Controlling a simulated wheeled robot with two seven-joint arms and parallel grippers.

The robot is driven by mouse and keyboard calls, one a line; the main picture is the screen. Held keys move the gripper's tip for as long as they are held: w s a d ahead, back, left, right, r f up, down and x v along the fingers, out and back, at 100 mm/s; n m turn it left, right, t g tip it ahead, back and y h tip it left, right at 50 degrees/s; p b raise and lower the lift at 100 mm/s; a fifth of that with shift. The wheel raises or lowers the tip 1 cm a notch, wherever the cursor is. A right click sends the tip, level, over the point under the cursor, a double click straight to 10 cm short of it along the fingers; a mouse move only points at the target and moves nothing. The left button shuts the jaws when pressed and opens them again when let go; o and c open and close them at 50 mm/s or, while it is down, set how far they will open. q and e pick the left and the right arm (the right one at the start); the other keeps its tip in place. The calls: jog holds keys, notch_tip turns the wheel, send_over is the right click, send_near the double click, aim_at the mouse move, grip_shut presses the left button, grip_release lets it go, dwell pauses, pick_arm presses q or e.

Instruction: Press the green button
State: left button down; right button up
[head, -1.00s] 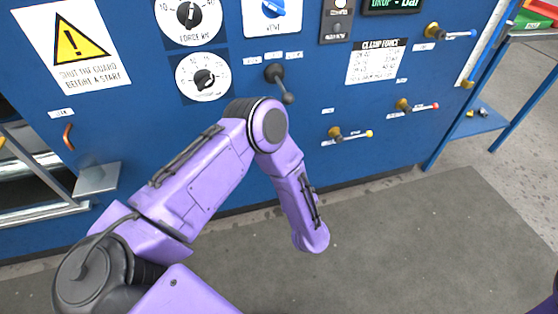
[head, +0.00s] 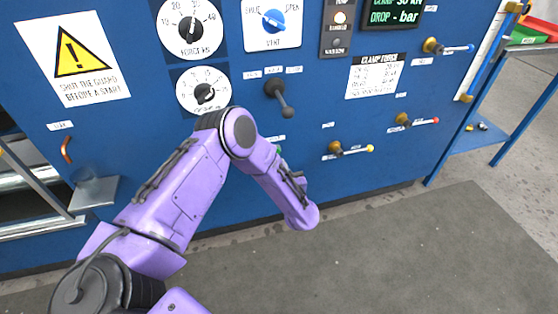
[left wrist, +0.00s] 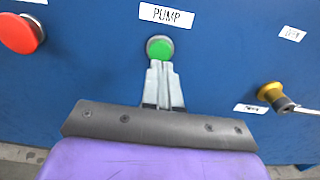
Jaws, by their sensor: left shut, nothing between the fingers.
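The green button (left wrist: 160,47) is a round cap in a grey ring under the PUMP label (left wrist: 166,15) in the left wrist view. My left gripper (left wrist: 160,66) is shut and empty. Its fingertips point at the button and overlap its lower edge in the picture; I cannot tell whether they touch it. In the head view my purple left arm hides the gripper and nearly all of the button. My right gripper is not in view.
A red button (left wrist: 20,33) is left of the green one. A yellow-based lever (left wrist: 272,93) sticks out at right. On the blue panel (head: 300,100) a black-knobbed lever (head: 280,98) stands above my left arm. Grey floor is clear at lower right.

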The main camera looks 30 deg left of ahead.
pick_arm(q)
jog(key=shift+x, duration=1.75)
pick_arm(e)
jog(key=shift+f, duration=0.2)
pick_arm(q)
jog(key=v, duration=1.2)
jog(key=shift+s+d, duration=0.2)
jog(key=shift+d, duration=0.15)
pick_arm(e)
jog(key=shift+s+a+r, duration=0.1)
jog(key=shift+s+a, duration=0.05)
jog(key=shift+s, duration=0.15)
